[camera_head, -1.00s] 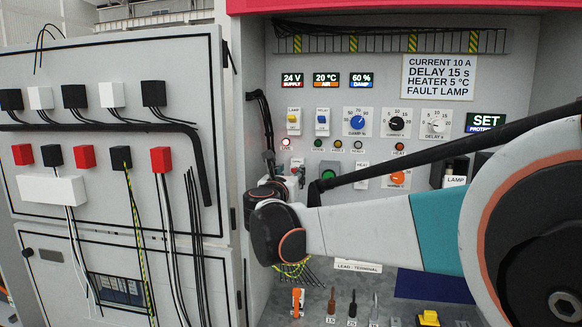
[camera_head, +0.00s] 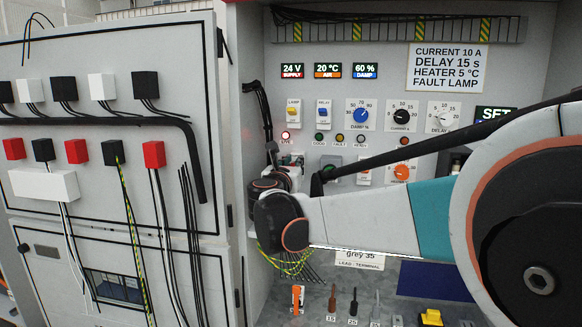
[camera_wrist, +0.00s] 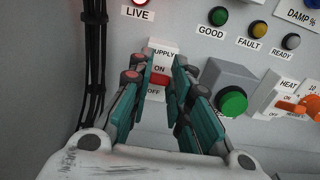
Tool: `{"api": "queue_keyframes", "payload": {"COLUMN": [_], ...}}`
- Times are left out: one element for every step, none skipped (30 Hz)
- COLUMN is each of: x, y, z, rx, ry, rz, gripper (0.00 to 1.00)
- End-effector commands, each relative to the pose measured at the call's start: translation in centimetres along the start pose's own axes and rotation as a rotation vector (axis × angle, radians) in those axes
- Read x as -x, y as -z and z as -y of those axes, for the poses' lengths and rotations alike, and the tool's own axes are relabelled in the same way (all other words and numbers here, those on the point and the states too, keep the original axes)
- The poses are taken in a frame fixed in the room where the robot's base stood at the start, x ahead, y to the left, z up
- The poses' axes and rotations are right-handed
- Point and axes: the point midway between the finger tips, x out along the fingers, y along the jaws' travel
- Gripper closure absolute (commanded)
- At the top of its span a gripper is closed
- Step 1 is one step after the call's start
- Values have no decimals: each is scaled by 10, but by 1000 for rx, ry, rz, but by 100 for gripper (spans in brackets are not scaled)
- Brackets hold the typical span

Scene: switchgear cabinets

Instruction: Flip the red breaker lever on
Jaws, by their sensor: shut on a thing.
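The red breaker lever (camera_wrist: 158,80) sits on the white supply breaker (camera_wrist: 163,46), between its ON and OFF labels and close above OFF. My gripper (camera_wrist: 164,66) has its two teal fingers on either side of the breaker in the wrist view, closed in on the red lever. The fingers cover the breaker's sides, and their exact contact with the lever is hard to see. In the head view my arm's wrist hides most of the gripper and the lever.
A grey box with a green button (camera_wrist: 232,101) stands close right of the fingers. The heater switch (camera_wrist: 289,103) is further right. Black cables (camera_wrist: 95,60) run down the left wall. The LIVE lamp (camera_wrist: 141,2) is above. A hinged panel (camera_head: 110,130) stands left.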

Motion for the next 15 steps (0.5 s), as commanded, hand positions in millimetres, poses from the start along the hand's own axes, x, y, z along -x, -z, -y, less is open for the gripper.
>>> {"api": "queue_keyframes", "payload": {"x": [0,0,0,0,1,1,1,1,2,2,2,2,2,2,2], "y": [3,4,6,7,8,10,10,11,11,11,11,12,11,11,11], "z": [0,0,0,0,0,0,0,0,0,0,0,0,0,0,0], "rx": [1,2,1,3,2,2,2,3,3,2,2,2,1,1,1], "ry": [0,1,1,1,1,1,1,1,1,1,1,1,0,0,0], "rz": [9,17,31,43,55,73,86,98,114,125,135,145,152,158,163], "gripper": [100,100,100,100,100,100,100,100,100,100,100,100,100,100,100]}}
